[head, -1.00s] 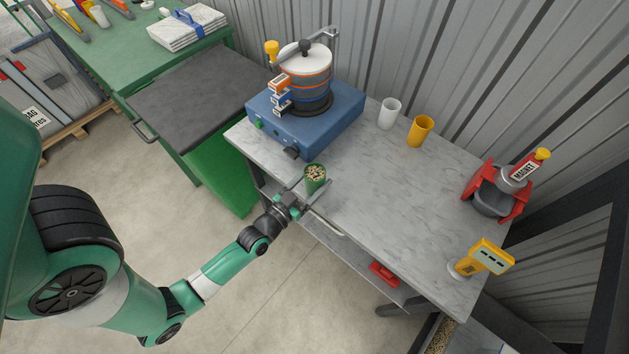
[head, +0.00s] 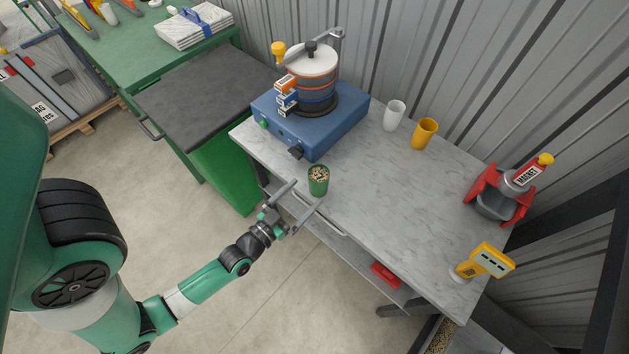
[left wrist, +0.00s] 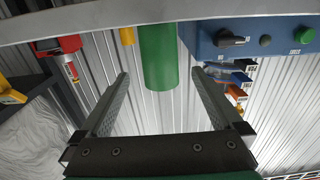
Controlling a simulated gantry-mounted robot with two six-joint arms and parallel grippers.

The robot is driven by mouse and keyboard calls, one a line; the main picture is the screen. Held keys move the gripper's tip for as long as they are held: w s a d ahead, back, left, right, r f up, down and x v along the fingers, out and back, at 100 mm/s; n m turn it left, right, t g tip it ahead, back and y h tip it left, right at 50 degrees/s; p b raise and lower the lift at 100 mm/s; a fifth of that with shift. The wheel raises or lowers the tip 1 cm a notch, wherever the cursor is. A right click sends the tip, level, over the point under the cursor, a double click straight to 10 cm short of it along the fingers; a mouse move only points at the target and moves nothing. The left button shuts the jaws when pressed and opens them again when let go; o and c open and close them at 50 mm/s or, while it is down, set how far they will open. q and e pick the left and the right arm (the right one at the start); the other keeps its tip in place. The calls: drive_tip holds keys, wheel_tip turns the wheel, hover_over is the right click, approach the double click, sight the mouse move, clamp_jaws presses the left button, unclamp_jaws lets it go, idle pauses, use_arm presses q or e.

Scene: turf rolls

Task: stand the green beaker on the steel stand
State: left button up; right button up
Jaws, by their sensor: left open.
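The green beaker (head: 318,185) stands upright near the front edge of the grey marbled table, filled with pale pellets or grain. My left gripper (head: 307,191) is open and empty at the table edge, with the beaker just beyond its fingertips. In the left wrist view, which is upside down, the beaker (left wrist: 159,57) shows between and beyond the spread fingers (left wrist: 159,74). My right gripper is not in view.
A blue shaker box (head: 318,127) with a stacked drum stands left of the beaker. A white cup (head: 393,116) and a yellow cup (head: 424,133) stand at the back. A red magnet device (head: 497,203) and yellow display (head: 487,260) are at the right. The table middle is clear.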

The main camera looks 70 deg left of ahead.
use_arm(q)
drive_tip(key=v, duration=0.5)
drive_tip(key=shift+s+p, duration=0.1)
drive_tip(key=shift+p, duration=0.3)
